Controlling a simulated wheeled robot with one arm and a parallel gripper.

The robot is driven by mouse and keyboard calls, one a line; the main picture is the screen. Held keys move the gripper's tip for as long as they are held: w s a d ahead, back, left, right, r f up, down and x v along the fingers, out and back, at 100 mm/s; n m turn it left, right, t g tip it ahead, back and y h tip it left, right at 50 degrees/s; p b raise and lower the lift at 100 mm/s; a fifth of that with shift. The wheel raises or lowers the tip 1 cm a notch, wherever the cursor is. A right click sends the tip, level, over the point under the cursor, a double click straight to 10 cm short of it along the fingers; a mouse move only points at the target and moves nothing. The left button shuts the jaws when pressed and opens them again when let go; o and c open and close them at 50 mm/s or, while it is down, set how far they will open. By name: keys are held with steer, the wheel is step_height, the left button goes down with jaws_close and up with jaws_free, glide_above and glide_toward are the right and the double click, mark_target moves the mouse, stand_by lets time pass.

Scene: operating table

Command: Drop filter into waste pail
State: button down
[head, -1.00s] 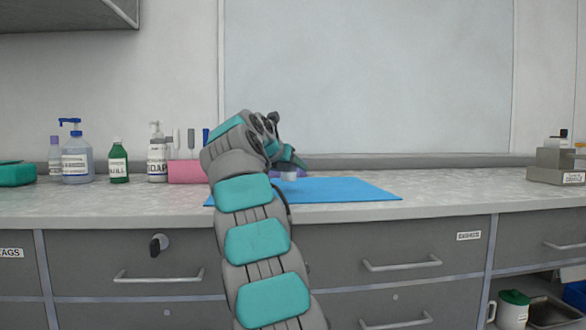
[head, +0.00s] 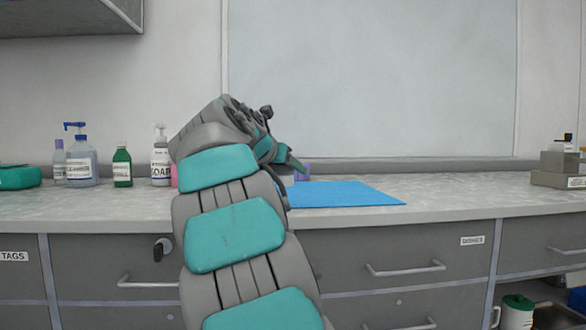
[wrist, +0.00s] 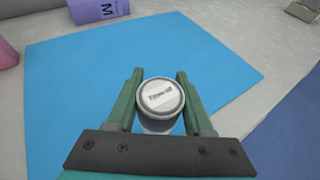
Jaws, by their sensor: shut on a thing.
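The filter (wrist: 160,97) is a small round piece with a white, lettered top and a grey rim. In the wrist view it sits between the two green fingers of my gripper (wrist: 159,76), which is shut on it. It appears over the blue mat (wrist: 65,95); how high it is I cannot tell. In the head view my gripper (head: 297,166) is above the mat's left end, and my arm hides the filter. I cannot make out a waste pail for certain in either view.
A purple box (wrist: 98,9) stands behind the mat, with a pink item (wrist: 6,54) to its left. Bottles (head: 81,160) line the counter's back left. A grey stand (head: 560,170) is at the right. A white container with a green lid (head: 516,302) sits in the open lower shelf.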

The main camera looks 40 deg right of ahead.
mark_target(290, 172)
steer(key=s+a, duration=0.3)
steer(key=a, duration=0.1)
steer(key=shift+s+r, duration=0.25)
steer(key=shift+s, duration=0.15)
steer(key=shift+a, duration=0.15)
steer(key=shift+s, duration=0.15)
